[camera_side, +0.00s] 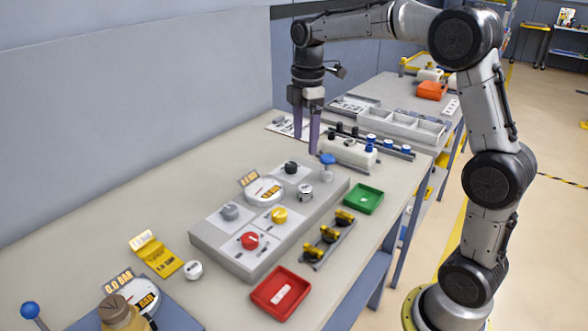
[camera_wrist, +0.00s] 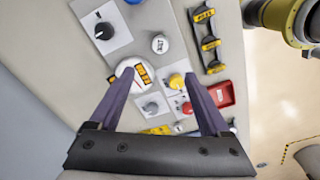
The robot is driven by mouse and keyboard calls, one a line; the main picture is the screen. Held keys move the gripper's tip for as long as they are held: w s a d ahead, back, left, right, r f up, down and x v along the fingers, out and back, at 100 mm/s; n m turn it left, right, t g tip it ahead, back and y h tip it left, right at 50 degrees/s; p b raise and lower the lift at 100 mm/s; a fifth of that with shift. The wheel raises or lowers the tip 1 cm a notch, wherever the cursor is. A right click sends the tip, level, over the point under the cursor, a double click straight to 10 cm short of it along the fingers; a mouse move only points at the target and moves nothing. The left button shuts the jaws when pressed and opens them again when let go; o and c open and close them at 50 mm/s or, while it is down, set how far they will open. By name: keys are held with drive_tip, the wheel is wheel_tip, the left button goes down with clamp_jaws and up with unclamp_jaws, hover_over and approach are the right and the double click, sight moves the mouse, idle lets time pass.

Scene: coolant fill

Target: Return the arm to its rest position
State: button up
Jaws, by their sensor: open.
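My gripper (camera_side: 306,133) hangs pointing down above the far end of the grey control panel (camera_side: 208,240). Its two purple fingers are apart with nothing between them in the side view. In the wrist view my gripper (camera_wrist: 165,85) also shows spread fingers. Beyond them lie a white gauge (camera_wrist: 138,75), a black knob (camera_wrist: 104,31), a grey knob (camera_wrist: 151,107) and a yellow knob (camera_wrist: 177,81). The fingertips look clear of the panel, though the exact height is hard to tell.
A blue-topped valve (camera_side: 327,160) stands close right of the fingers. A green tray (camera_side: 363,199), a red tray (camera_side: 280,293) and a rack of yellow-black parts (camera_side: 328,236) lie along the right edge. A wall (camera_side: 130,100) bounds the bench at left. Air above is free.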

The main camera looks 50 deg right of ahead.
drive_tip(key=s+a+r+m+t, duration=0.1)
drive_tip(key=s+a+r+t, duration=0.1)
drive_tip(key=s+a+r, duration=0.35)
drive_tip(key=s+a+r+t, duration=0.1)
drive_tip(key=s+a+r, duration=0.1)
drive_tip(key=s, duration=0.6)
drive_tip(key=s+a+f+m+t, duration=0.2)
drive_tip(key=s+f+m, duration=0.7)
drive_tip(key=s+m, duration=0.1)
drive_tip(key=shift+s+f+m, duration=0.15)
drive_tip(key=shift+s+m, duration=0.1)
drive_tip(key=shift+m, duration=0.35)
drive_tip(key=shift+c, duration=0.4)
